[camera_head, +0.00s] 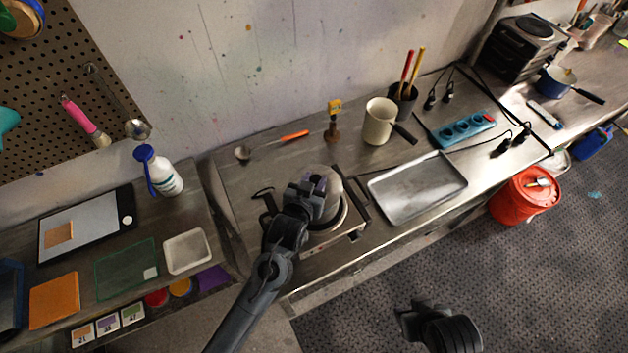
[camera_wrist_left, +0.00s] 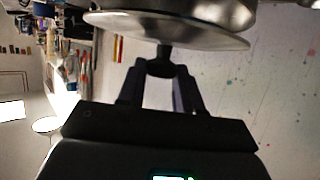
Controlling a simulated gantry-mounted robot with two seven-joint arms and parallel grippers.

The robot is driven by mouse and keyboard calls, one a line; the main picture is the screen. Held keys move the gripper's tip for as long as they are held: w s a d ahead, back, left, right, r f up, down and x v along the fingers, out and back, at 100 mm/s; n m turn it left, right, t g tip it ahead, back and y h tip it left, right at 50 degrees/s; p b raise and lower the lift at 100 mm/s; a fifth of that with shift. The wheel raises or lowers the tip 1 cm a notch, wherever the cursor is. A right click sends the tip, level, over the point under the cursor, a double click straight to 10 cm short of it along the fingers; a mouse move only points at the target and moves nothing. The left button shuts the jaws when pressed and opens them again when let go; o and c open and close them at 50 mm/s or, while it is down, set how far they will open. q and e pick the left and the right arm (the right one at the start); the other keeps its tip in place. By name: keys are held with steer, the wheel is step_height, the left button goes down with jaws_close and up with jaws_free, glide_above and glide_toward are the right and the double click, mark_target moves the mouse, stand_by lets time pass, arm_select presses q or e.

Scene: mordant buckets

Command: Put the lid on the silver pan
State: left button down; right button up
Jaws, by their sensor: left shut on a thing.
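The grey lid (camera_head: 332,184) is at my left gripper (camera_head: 312,190) in the head view, over the hot plate. In the left wrist view the lid (camera_wrist_left: 200,35) is a shiny metal disc, and my left gripper (camera_wrist_left: 161,70) is shut on its dark knob. The silver pan is mostly hidden under the lid and gripper in the head view; its silver body (camera_wrist_left: 215,10) seems to show beyond the lid in the left wrist view. I cannot tell whether lid and pan touch. My right gripper (camera_head: 410,318) is empty over the floor; its jaws are unclear.
The pan's spot is on a hot plate (camera_head: 337,243) on the steel bench. A metal tray (camera_head: 418,189) lies right of it. A beige mug (camera_head: 379,122), a ladle (camera_head: 243,153) and a blue power strip (camera_head: 467,129) are behind. A red bucket (camera_head: 521,197) stands at the right.

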stand_by(0.7)
arm_select(q)
steer(key=shift+f+p, duration=0.2)
steer(key=shift+p, duration=0.35)
steer(key=shift+f, duration=0.25)
stand_by(0.7)
steer(key=shift+f, duration=0.35)
steer(key=c, duration=0.7)
jaws_free()
steer(key=shift+o, duration=0.2)
steer(key=v, duration=1)
steer(key=shift+s+a+r+b, duration=0.1)
steer(key=shift+s+r+b, duration=0.05)
steer(key=shift+s+b, duration=0.25)
